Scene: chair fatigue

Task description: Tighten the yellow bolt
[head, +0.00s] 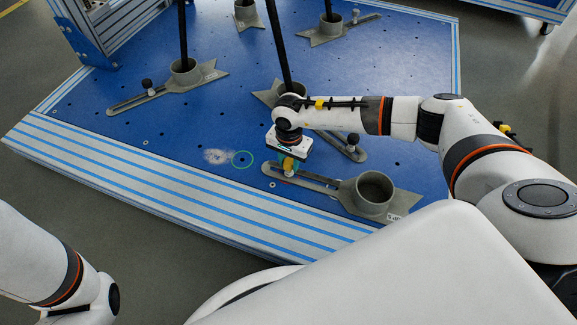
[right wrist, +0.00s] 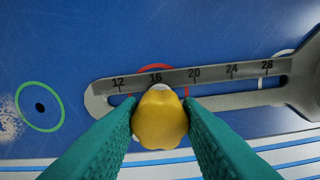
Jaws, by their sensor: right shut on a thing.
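The yellow bolt (head: 288,165) stands at the slotted arm of a grey clamp (head: 318,180) on the blue platform. In the right wrist view its rounded yellow head (right wrist: 160,118) lies between the green fingers, over the slot near the 16 mark. My right gripper (head: 288,158) points down from above and is shut on the bolt head, with a finger on each side. The right wrist view shows the same fingers (right wrist: 160,125) touching the head. The bolt's shaft is hidden. My left arm shows at the lower left, but its gripper is out of view.
The clamp's round cup (head: 375,192) stands to the right of the bolt. A green circle (head: 243,159) around a hole is marked to the left; a red circle (right wrist: 133,72) lies under the slot. Other clamps (head: 185,75) with black posts stand farther back.

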